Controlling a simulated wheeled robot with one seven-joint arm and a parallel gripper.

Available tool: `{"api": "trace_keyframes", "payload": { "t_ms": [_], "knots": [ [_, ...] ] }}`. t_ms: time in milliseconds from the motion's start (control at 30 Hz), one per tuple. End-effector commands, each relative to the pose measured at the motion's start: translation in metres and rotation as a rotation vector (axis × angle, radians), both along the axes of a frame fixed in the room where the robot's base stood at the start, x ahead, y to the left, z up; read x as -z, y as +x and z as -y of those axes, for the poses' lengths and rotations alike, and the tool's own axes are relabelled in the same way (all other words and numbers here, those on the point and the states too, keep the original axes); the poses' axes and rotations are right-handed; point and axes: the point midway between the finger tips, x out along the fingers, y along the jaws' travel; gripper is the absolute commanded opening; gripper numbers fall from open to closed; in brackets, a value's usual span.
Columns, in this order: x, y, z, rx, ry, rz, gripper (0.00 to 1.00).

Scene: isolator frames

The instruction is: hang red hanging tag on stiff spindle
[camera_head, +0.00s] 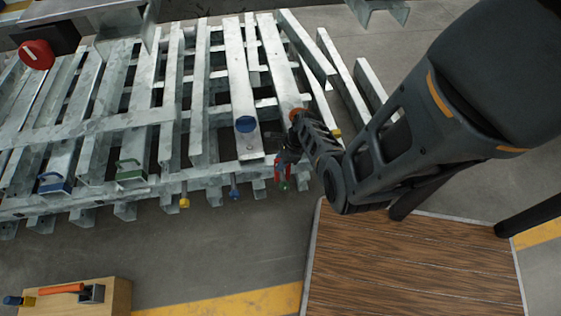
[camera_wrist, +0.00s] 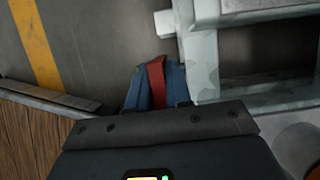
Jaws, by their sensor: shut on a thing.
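My gripper (camera_head: 284,160) is at the front edge of the galvanised frames, right of centre in the head view. It is shut on the red hanging tag (camera_head: 277,172), a small red piece that hangs low there. In the wrist view the red tag (camera_wrist: 157,82) shows as a strip between the blue fingers. Coloured spindle ends stick out along the front rail: a yellow one (camera_head: 184,201), a blue one (camera_head: 234,191) and a green one (camera_head: 284,185) just below the tag. I cannot tell which is stiff, or whether the tag touches the green one.
Blue (camera_head: 55,184) and green (camera_head: 131,171) handles are further left, with a red knob (camera_head: 36,55) behind. A wooden block (camera_head: 115,300) holds tools.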

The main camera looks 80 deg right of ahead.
Motion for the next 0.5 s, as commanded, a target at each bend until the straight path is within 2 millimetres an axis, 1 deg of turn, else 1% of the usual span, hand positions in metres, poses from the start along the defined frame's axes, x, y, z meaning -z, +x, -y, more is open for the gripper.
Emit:
{"api": "trace_keyframes", "payload": {
  "t_ms": [500],
  "knots": [
    [0.013, 0.0, 0.0, -0.001, -0.001, 0.0, 0.0]
  ]
}}
